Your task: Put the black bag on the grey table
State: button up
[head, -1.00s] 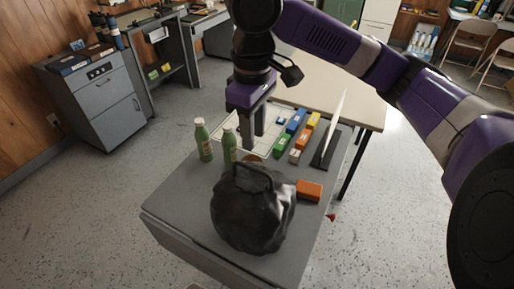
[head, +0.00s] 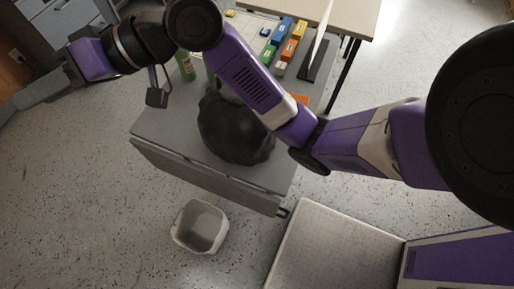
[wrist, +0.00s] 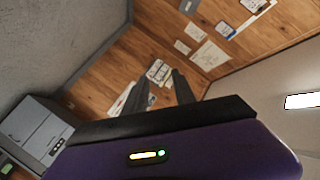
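The black bag (head: 232,132) stands on the grey table (head: 165,118), near its front edge. My arm passes in front of the bag's upper right part, so its handle is hidden in the head view.
Green bottles (head: 186,66), coloured boxes (head: 286,46) and an orange block share the grey tabletop. A cream table (head: 345,14) stands behind. A white bin (head: 200,228) is on the floor in front. The wrist view shows a wood-panelled wall (wrist: 170,45) and grey drawers (wrist: 35,128).

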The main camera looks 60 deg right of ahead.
jog(key=s+d+f+m+t+h, duration=0.2)
jog(key=s+f+m+t+h, duration=0.5)
jog(key=s+f, duration=0.9)
jog(key=s+d+f+n+g+h, duration=0.1)
jog(key=s+d+f+n, duration=0.1)
jog(key=s, duration=0.7)
jog(key=s+d+f+n+g+h, duration=0.1)
jog(key=s+d+n, duration=0.3)
jog(key=s, duration=0.6)
jog(key=shift+f+n+g+h, duration=0.35)
jog(key=shift+n+g+h, duration=0.15)
jog(key=shift+g+h, duration=0.25)
jog(key=shift+s+d, duration=0.1)
